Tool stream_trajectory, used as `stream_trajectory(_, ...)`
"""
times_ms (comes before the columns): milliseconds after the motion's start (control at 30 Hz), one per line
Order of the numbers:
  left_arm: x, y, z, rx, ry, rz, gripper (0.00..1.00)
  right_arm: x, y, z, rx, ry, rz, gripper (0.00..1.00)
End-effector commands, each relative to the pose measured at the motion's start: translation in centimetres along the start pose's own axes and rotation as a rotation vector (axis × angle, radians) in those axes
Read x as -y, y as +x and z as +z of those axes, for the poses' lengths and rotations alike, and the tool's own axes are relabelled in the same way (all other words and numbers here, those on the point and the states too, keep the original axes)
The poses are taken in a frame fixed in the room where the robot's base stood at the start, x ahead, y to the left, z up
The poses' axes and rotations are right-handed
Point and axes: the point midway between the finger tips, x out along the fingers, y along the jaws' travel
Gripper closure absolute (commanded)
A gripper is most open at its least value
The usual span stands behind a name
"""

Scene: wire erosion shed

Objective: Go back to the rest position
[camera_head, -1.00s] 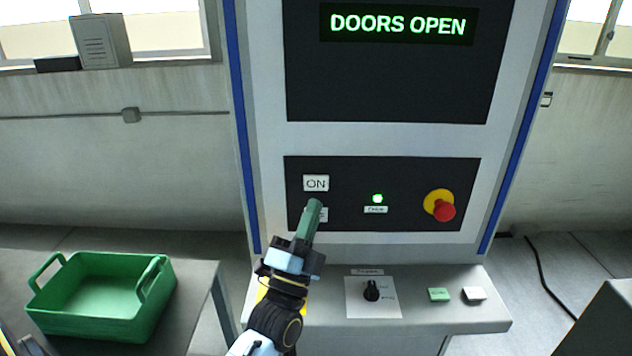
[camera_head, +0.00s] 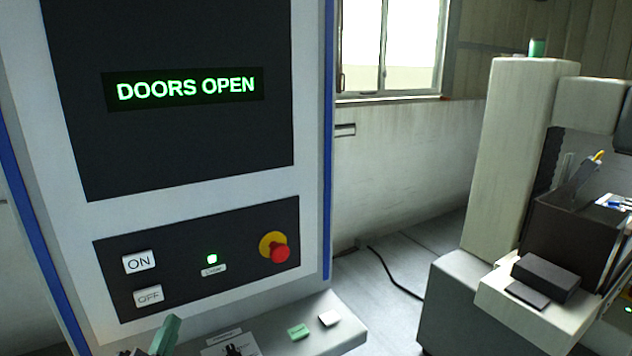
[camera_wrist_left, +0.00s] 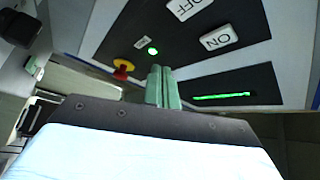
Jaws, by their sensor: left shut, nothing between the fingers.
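My left gripper (camera_head: 165,337) shows at the bottom left of the head view, only its green fingertips in frame. In the left wrist view its two green fingers (camera_wrist_left: 163,88) are pressed together with nothing between them. The control cabinet's lower panel (camera_head: 190,290) stands just beyond it, with an ON button (camera_head: 139,262), an OFF button (camera_head: 148,296), a lit green lamp (camera_head: 212,259) and a red emergency stop (camera_head: 280,253). The fingertips appear below the OFF button; I cannot tell the gap to the panel. My right gripper is not in view.
The cabinet's display (camera_head: 185,88) reads DOORS OPEN. A console shelf (camera_head: 345,330) juts out below, with a green button (camera_head: 299,332) and a white button (camera_head: 329,318). A pale machine (camera_head: 505,160) stands at right, with dark blocks (camera_head: 545,276) on its ledge. Floor with a cable lies between.

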Motion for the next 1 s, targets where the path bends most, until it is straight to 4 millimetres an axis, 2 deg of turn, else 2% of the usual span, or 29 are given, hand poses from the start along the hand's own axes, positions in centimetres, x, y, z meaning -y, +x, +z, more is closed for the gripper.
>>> stream_trajectory(33, -1.6, -1.0, 0.1, 0.030, -0.065, 0.098, 1.00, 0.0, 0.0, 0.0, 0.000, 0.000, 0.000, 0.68)
stream_trajectory(200, -6.5, -5.3, 0.7, 0.203, -0.292, 0.407, 1.00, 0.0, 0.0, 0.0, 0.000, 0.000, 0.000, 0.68)
stream_trajectory(267, -8.0, -7.3, 0.9, 0.288, -0.368, 0.504, 1.00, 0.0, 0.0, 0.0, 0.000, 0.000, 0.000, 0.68)
stream_trajectory(400, -10.5, -12.7, 1.4, 0.522, -0.524, 0.694, 1.00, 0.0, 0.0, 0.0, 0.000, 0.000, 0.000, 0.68)
stream_trajectory(633, -11.9, -20.5, 1.9, 0.882, -0.676, 0.856, 1.00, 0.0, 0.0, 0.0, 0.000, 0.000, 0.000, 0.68)
stream_trajectory(933, -11.0, -28.3, 1.8, 1.262, -0.758, 0.921, 1.00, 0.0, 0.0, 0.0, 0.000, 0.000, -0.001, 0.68)
stream_trajectory(1000, -13.5, -28.1, 3.0, 1.261, -0.754, 0.926, 1.00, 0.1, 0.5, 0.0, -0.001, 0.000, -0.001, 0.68)
